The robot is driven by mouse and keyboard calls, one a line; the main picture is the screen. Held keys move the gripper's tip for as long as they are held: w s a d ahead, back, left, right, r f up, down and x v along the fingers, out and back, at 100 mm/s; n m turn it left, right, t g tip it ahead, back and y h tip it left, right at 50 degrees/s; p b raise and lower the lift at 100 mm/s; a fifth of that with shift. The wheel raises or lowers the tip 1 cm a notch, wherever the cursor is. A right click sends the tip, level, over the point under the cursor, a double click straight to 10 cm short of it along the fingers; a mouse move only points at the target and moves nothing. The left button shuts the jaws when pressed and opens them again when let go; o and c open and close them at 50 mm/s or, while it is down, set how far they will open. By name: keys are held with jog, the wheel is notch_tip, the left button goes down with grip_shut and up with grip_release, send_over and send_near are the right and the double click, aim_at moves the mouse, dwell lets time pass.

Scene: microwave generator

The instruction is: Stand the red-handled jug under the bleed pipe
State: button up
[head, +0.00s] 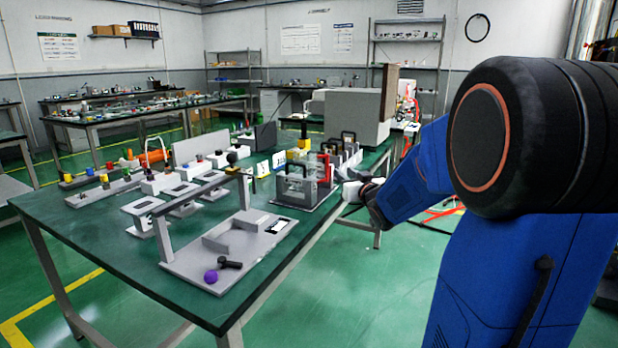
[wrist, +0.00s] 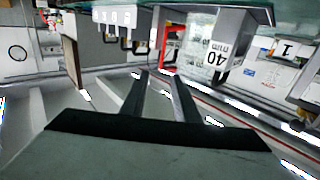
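The red-handled jug (head: 325,170) stands among several clear jugs with dark handles near the right edge of the green table. In the wrist view, which is turned upside down, its red handle (wrist: 170,50) shows just beyond my fingertips. My gripper (wrist: 160,76) is open, its two dark fingers apart with nothing clearly held between them. I cannot clearly identify the bleed pipe.
A grey frame with a crossbar (head: 200,190) stands mid-table. A large grey box (head: 352,115) stands behind the jugs. The table's front left corner is clear.

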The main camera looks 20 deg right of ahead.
send_near(328, 162)
jog(key=w, duration=0.4)
jog(key=shift+w+d+f, duration=0.1)
jog(key=shift+w+d, duration=0.1)
jog(key=shift+w, duration=0.65)
jog(key=shift+w+d, duration=0.2)
jog(key=shift+w, duration=0.6)
jog(key=shift+w+d+f, duration=0.1)
jog(key=shift+w+d, duration=0.1)
jog(key=shift+w, duration=0.65)
jog(key=shift+r, duration=0.1)
grip_shut()
